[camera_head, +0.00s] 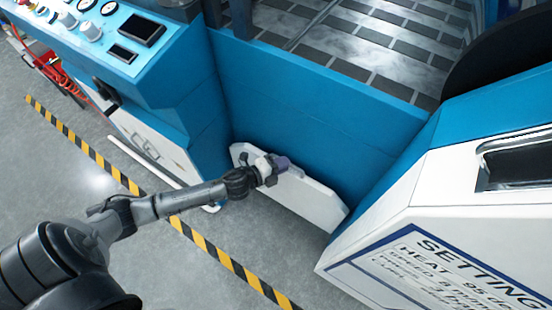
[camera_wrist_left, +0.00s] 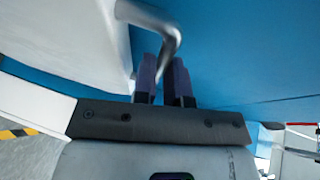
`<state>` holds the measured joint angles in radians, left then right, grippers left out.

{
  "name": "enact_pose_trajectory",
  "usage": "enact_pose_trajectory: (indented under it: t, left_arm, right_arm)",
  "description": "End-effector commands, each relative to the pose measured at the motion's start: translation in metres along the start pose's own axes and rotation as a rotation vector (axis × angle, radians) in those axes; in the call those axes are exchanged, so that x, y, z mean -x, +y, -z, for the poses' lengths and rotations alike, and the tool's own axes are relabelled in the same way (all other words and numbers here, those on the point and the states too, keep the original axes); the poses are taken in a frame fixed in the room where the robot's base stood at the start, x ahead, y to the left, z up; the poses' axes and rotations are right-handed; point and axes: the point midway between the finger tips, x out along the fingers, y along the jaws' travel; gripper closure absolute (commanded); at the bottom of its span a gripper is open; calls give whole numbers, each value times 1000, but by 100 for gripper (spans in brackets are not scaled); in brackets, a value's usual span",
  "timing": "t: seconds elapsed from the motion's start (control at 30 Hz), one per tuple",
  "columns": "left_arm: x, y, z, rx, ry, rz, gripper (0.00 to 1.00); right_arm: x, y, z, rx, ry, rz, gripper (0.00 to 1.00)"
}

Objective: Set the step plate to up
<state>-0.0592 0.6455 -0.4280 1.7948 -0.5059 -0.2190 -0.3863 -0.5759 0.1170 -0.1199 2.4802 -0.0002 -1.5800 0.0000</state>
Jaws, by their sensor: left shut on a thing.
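The step plate (camera_head: 312,198) is a white panel with cut corners, low at the foot of the blue machine front in the head view. It appears raised close to that front, but its exact tilt is hard to tell. My left gripper (camera_head: 282,163) is at the plate's upper left part and covers some of it. In the left wrist view, the purple fingers (camera_wrist_left: 167,82) are shut on a bent grey metal handle (camera_wrist_left: 163,32), whose end passes between them. My right gripper is in neither view.
A control console (camera_head: 110,35) with knobs and gauges stands at the upper left. A white settings panel (camera_head: 440,265) stands at the right. Yellow-black floor tape (camera_head: 105,165) runs under my left arm.

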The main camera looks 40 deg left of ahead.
Motion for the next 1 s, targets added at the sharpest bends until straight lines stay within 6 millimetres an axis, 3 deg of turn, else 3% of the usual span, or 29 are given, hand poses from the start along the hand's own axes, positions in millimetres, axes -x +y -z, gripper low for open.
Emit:
enact_pose_trajectory:
  t: [0.13,0.17,0.27,0.57,0.77,1.0]
  left_arm:
    - [0,0,-1,1,-3,-2,100]
    - [0,0,-1,1,-4,-2,87]
    - [0,0,-2,1,-4,-2,77]
    - [3,0,-2,2,-4,-3,77]
    - [24,-1,-1,3,-4,-4,77]
    - [68,-2,-1,4,-5,-5,77]
  right_arm:
    - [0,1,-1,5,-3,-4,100]
    - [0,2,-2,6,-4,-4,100]
    - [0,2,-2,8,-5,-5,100]
    - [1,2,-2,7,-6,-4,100]
    - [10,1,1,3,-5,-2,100]
    - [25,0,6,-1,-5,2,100]
